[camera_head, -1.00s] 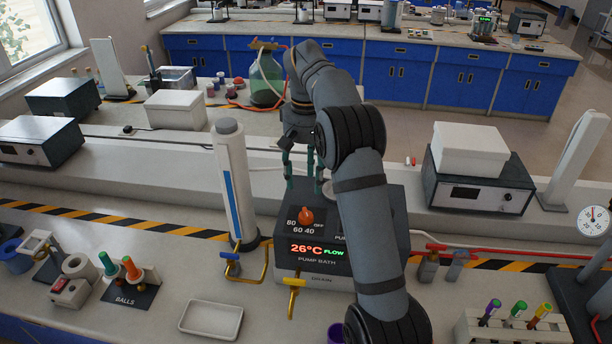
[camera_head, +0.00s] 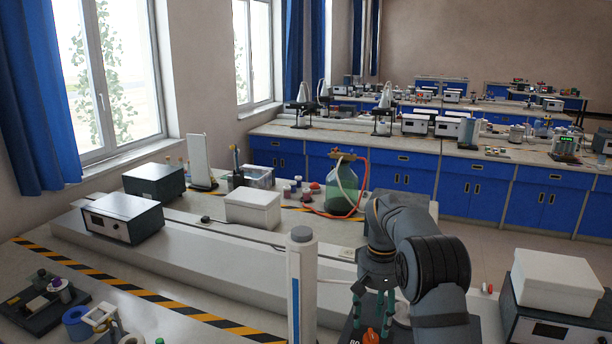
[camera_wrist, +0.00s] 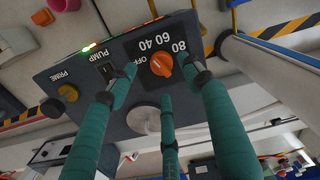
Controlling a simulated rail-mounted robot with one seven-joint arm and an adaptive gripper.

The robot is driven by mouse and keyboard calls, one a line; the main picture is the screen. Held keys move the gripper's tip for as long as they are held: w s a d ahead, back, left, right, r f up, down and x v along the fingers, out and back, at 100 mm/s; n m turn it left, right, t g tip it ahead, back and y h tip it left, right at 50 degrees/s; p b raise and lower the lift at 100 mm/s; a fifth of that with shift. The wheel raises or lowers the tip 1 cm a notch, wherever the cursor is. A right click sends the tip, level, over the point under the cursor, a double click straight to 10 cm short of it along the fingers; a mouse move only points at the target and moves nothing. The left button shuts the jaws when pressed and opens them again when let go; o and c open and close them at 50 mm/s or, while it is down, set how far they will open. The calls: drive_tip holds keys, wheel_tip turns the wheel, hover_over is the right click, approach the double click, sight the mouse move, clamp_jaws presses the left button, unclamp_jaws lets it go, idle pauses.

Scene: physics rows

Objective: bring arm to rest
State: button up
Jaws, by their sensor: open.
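My gripper (camera_head: 372,308) hangs over the pump bath at the bottom of the head view, with its teal fingers pointing down. The pump bath's dark top panel (camera_wrist: 118,72) appears upside down there. Its orange knob (camera_wrist: 162,65) sits between the OFF, 40, 60 and 80 marks, close to the fingertips. I cannot tell whether any finger touches it. The knob (camera_head: 370,337) is only partly in the head view, and most of the bath is cut off.
A tall white cylinder (camera_head: 301,280) stands just left of my gripper. A green glass bottle (camera_head: 342,190) with tubing is behind it. A white box (camera_head: 556,280) on a dark instrument is at the right. The bench's left middle (camera_head: 180,265) has a clear strip.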

sight(372, 334)
wheel_tip(372, 334, down, 5)
drive_tip(key=shift+f, duration=0.1)
drive_tip(key=shift+n, duration=0.3)
